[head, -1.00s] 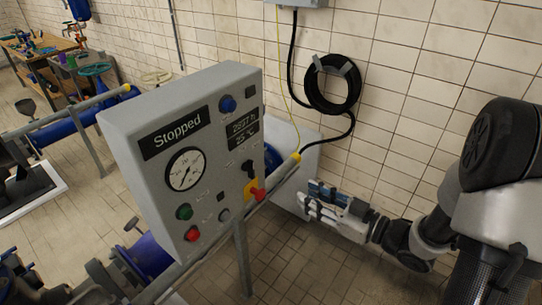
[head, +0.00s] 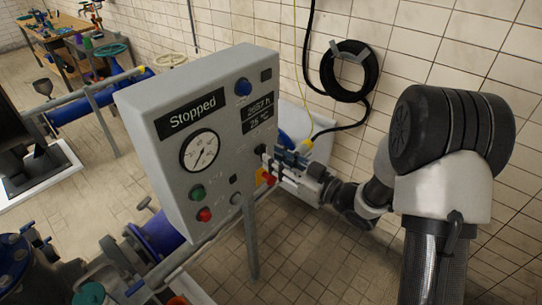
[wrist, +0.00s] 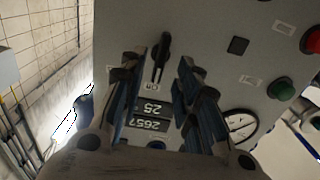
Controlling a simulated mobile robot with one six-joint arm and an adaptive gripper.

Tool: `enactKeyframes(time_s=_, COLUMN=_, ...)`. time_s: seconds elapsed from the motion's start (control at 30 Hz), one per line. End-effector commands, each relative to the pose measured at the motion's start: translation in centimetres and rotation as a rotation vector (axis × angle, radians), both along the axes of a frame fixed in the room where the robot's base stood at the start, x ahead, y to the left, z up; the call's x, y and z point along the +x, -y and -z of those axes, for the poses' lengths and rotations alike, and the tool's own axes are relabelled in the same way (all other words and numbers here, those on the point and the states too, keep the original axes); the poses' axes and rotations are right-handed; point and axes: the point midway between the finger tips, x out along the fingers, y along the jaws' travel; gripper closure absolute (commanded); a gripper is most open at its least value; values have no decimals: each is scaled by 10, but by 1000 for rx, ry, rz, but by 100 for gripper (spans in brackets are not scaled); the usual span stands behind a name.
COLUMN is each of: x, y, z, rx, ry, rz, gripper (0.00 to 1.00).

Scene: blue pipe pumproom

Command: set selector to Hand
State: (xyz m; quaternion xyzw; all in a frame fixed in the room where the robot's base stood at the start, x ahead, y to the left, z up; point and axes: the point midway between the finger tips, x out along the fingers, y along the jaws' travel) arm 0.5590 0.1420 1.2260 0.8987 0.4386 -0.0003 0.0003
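The control panel (head: 150,150) is a grey box with a "Stopped" display. Its black selector knob (wrist: 161,55) shows in the wrist view as a long handle lying roughly upright in the picture, with a small label below it that I cannot read. In the head view the selector (head: 261,150) is partly hidden by my gripper. My gripper (head: 272,163) is at the panel's right side, pointing at the panel. In the wrist view my gripper (wrist: 160,62) is open, its two blue-padded fingers on either side of the knob, with a gap on both sides.
A red-and-yellow switch (head: 267,177) sits just below the fingers. A gauge (head: 199,151), a green button (head: 197,192), a red button (head: 204,214) and a blue knob (head: 243,88) are on the panel. A coiled black hose (head: 349,70) hangs on the tiled wall.

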Motion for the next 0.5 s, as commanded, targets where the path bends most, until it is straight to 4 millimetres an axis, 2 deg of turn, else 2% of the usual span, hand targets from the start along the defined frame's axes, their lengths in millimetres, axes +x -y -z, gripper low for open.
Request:
enactKeyframes(time_s=0.2, x=13, y=-17, z=0, rx=0, ry=0, rz=0, gripper=70)
enactKeyframes(time_s=0.5, x=15, y=-19, z=0, rx=0, ry=0, rz=1, gripper=70)
